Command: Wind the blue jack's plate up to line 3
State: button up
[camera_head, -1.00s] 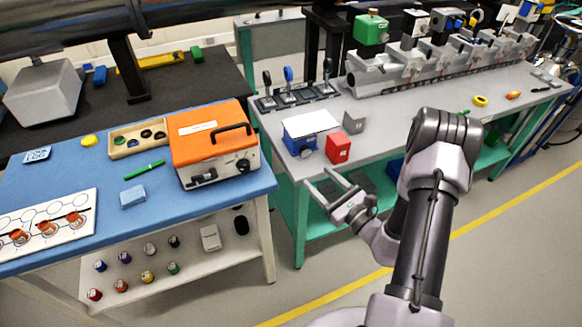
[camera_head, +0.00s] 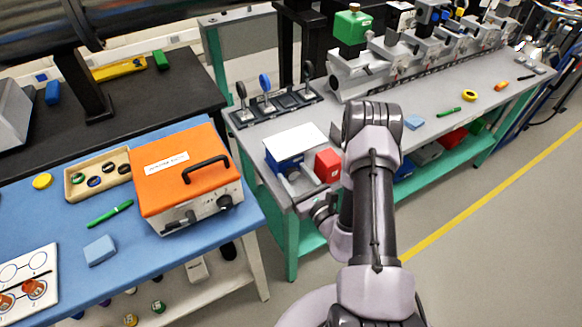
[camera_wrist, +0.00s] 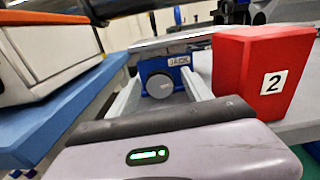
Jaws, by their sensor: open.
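The blue jack (camera_head: 284,166) stands near the left front of the grey bench, with a flat pale plate (camera_head: 296,142) on top. In the wrist view its front (camera_wrist: 178,68) carries a JACK label, with a round grey-blue knob (camera_wrist: 160,86) below. The plate (camera_wrist: 168,43) shows edge-on there. My gripper (camera_wrist: 161,92) is open and empty, pointing at the knob, with one finger on each side. I cannot tell whether the fingers touch it. In the head view my gripper (camera_head: 291,184) is low in front of the jack. I can make out no numbered height lines.
A red block (camera_head: 328,165) marked 2 stands right of the jack, close beside my right finger in the wrist view (camera_wrist: 248,72). Behind is a rack of lens holders (camera_head: 277,103). An orange-topped case (camera_head: 185,170) sits on the blue bench to the left.

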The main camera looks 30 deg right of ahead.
jog(key=shift+s, duration=0.15)
jog(key=shift+c, duration=0.9)
grip_shut()
jog(key=shift+m, duration=0.4)
jog(key=shift+r+m+p, duration=0.1)
jog(key=shift+m+p, duration=0.35)
jog(key=shift+m, duration=0.45)
jog(key=shift+m+p, duration=0.5)
jog(key=shift+m, duration=1.2)
jog(key=shift+d, duration=0.1)
